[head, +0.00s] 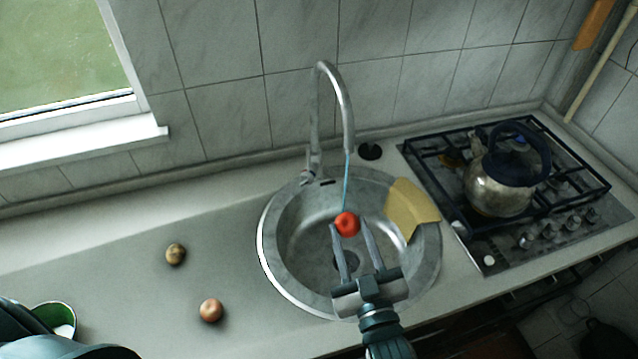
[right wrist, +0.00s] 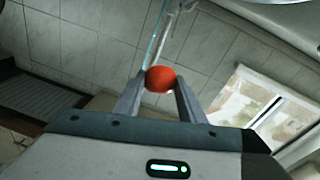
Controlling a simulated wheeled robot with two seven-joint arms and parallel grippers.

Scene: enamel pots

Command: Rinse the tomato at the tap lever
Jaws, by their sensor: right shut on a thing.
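The red tomato (head: 347,224) is between the fingertips of my right gripper (head: 350,227), held over the round steel sink (head: 262,245). The right wrist view also shows the tomato (right wrist: 160,79) between the fingers. A thin blue stream of water (head: 347,180) runs from the spout of the tap (head: 340,95) down to the tomato. The tap lever (head: 307,178) is at the base of the tap, at the sink's back rim. A dark shape at the lower left edge of the head view may be part of my left arm; its gripper does not show.
A potato (head: 176,254) and an onion (head: 211,310) lie on the counter left of the sink. A green bowl (head: 55,316) stands at the lower left. A yellow cloth (head: 410,207) hangs over the sink's right rim. A kettle (head: 500,185) stands on the gas hob (head: 575,165).

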